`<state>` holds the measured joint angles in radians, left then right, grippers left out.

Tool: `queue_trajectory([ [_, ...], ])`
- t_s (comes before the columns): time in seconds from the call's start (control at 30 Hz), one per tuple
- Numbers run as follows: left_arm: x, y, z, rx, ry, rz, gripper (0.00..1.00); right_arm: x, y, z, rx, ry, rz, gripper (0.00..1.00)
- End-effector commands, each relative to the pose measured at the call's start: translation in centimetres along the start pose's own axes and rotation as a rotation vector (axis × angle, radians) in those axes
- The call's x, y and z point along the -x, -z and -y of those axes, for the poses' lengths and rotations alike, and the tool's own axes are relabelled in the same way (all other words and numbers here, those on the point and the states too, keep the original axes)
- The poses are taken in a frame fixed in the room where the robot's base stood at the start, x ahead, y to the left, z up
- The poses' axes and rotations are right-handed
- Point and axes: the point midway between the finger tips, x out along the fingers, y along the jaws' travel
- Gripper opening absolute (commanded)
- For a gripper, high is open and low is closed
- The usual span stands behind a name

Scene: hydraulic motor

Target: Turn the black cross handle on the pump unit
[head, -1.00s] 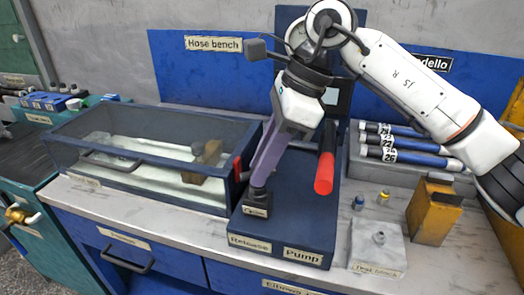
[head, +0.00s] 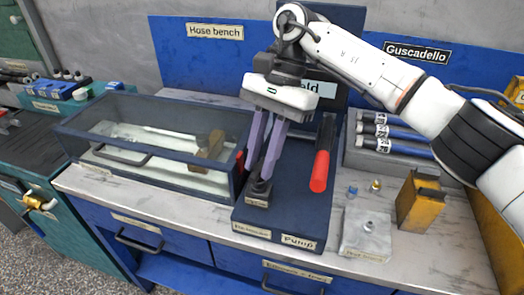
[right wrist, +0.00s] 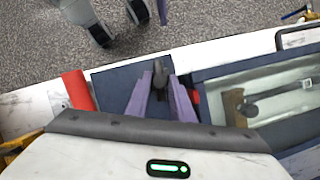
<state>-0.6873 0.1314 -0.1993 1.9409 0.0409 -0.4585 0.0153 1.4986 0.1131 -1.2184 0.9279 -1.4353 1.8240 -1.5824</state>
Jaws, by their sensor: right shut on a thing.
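The pump unit (head: 290,215) is a dark blue block on the bench, with labels on its front edge, the right one reading Pump. My right gripper (head: 262,180) points down at its left front, above the Release label. Its purple fingers are closed on the black cross handle (right wrist: 158,72), which shows between the fingertips in the right wrist view. In the head view the fingers hide most of the handle, and only its dark base (head: 257,196) shows clearly.
A red-gripped lever (head: 320,170) stands on the unit, right of my fingers. A glass-sided tank (head: 150,150) stands close on the left. To the right are a grey plate (head: 365,235), small fittings (head: 352,191), a yellow block (head: 417,203) and a rack of blue tubes (head: 395,152).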

Motion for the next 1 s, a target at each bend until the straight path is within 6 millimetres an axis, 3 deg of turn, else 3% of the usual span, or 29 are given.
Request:
queue_trajectory([
  [0.3,0.37,-0.16,0.39,0.001,0.007,0.009,0.0,0.15,-0.1,0.14,0.094,-0.036,-0.002,0.0],
  [0.77,0.37,-0.18,0.25,0.001,0.004,0.01,0.0,0.1,-0.03,0.14,0.105,-0.04,-0.003,0.0],
  [0.8,0.38,-0.13,0.21,0.001,0.004,0.009,0.0,0.1,-0.03,0.14,0.105,-0.04,-0.003,0.23],
  [0.9,0.4,-0.01,0.13,0.001,0.002,0.007,0.0,0.09,-0.02,0.13,0.104,-0.041,-0.003,0.4],
  [1.0,0.42,0.11,0.08,0.001,0.001,0.005,0.0,0.07,-0.02,0.12,0.104,-0.041,-0.002,0.4],
])
